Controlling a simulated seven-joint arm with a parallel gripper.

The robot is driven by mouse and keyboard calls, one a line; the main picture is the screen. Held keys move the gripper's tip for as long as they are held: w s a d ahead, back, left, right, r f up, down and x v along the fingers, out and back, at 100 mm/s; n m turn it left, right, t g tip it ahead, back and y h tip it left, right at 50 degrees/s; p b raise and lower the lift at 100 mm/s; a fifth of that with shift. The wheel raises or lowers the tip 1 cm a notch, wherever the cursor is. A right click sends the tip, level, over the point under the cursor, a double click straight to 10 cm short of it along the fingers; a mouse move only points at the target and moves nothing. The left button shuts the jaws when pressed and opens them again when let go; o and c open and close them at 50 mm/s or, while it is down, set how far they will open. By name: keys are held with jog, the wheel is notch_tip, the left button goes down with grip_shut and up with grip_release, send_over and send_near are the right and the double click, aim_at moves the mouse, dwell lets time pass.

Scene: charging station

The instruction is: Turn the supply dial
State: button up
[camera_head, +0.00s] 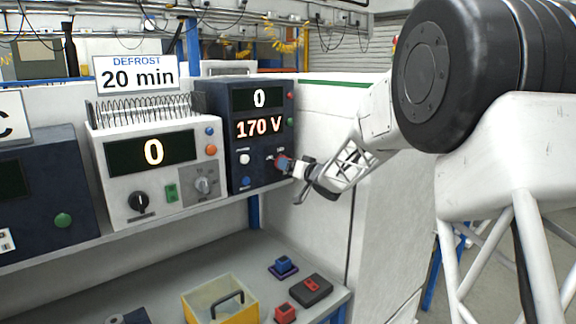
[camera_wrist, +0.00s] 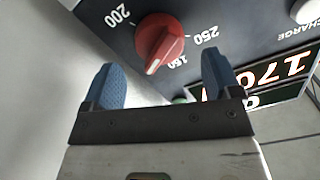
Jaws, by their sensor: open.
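The supply dial is a red knob (camera_wrist: 160,40) with a white pointer line, on the dark panel of the supply unit (camera_head: 240,170). In the wrist view, marks 200, 250 and 150 stand around it, and the pointer line is near the 150 mark. In the head view the knob is mostly hidden by my gripper (camera_head: 285,163). The unit's displays (camera_head: 260,128) read 0 and 170 V. In the wrist view my gripper (camera_wrist: 165,85) is open, its blue fingertips apart, just short of the knob and on either side of it. I cannot see either finger touching it.
A white unit (camera_head: 153,165) with black and grey dials stands left of the supply unit, under a sign (camera_head: 135,73) reading DEFROST 20 min. A yellow bin (camera_head: 222,300) and a dark box (camera_head: 311,290) with red buttons sit on the lower shelf.

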jog(key=shift+v, duration=2.1)
jog(key=n, duration=1)
jog(key=shift+a+f, duration=0.15)
jog(key=shift+a, duration=0.05)
jog(key=shift+a, duration=0.1)
jog(key=shift+x, duration=3.75)
